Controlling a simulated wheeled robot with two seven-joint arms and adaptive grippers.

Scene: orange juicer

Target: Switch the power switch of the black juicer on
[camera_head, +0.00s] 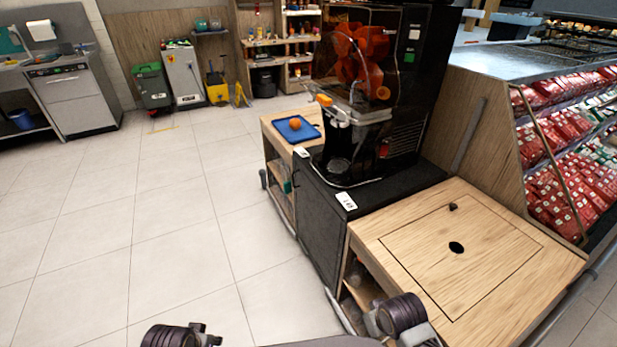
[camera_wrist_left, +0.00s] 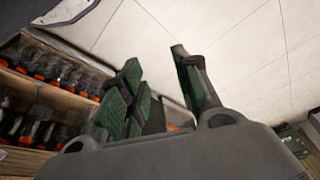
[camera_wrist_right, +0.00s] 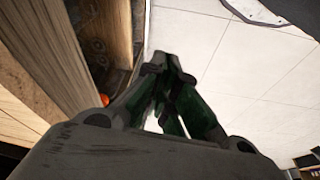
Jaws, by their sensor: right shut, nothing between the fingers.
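The black juicer (camera_head: 402,85) stands upright on a dark cabinet, with orange parts behind its clear front and a spout below. A small white plate (camera_head: 414,34) and a green-marked plate (camera_head: 409,55) show on its upper right front; I cannot tell which, if either, is the power switch. My left gripper (camera_wrist_left: 157,82) is open and empty in the left wrist view. My right gripper (camera_wrist_right: 163,62) is shut with nothing between its fingers in the right wrist view. Neither wrist view shows the juicer, and both grippers are apart from it. Parts of my arms show at the head view's bottom edge.
A wooden counter (camera_head: 400,240) with a round hole stands right of the juicer's cabinet (camera_head: 322,215). A blue tray (camera_head: 285,134) with an orange (camera_head: 295,124) lies to the left. A shelf of red packets (camera_head: 570,170) is at the right. The tiled floor (camera_head: 150,210) is clear.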

